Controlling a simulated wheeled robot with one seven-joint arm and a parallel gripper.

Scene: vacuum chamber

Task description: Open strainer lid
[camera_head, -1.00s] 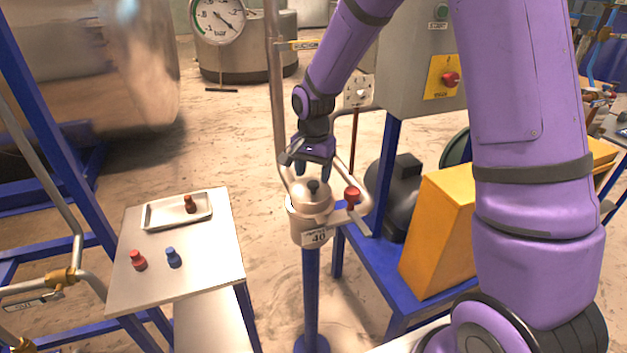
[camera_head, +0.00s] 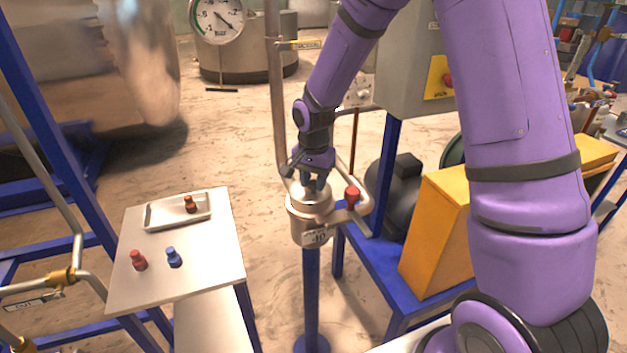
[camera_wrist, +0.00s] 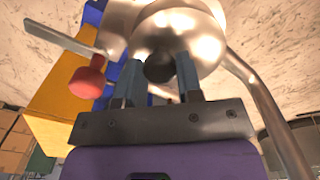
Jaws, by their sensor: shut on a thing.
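The strainer is a metal pot (camera_head: 309,220) with a number label, standing on a blue post. Its domed metal lid (camera_head: 309,195) sits on top of it, and I see no gap under it in the head view. My gripper (camera_head: 313,183) points down at the lid from above. In the wrist view the blue fingers (camera_wrist: 159,75) are on either side of the lid's dark round knob (camera_wrist: 159,67), shut on it. The fingers hide the knob in the head view. The lid (camera_wrist: 190,35) also shows as a shiny dome in the wrist view.
A red-handled valve (camera_head: 352,195) on the pipe stands just right of the strainer. A bent pipe rises close behind. A table (camera_head: 215,255) at left holds a tray (camera_head: 165,222) and small red and blue pieces. A yellow box (camera_head: 437,225) stands to the right.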

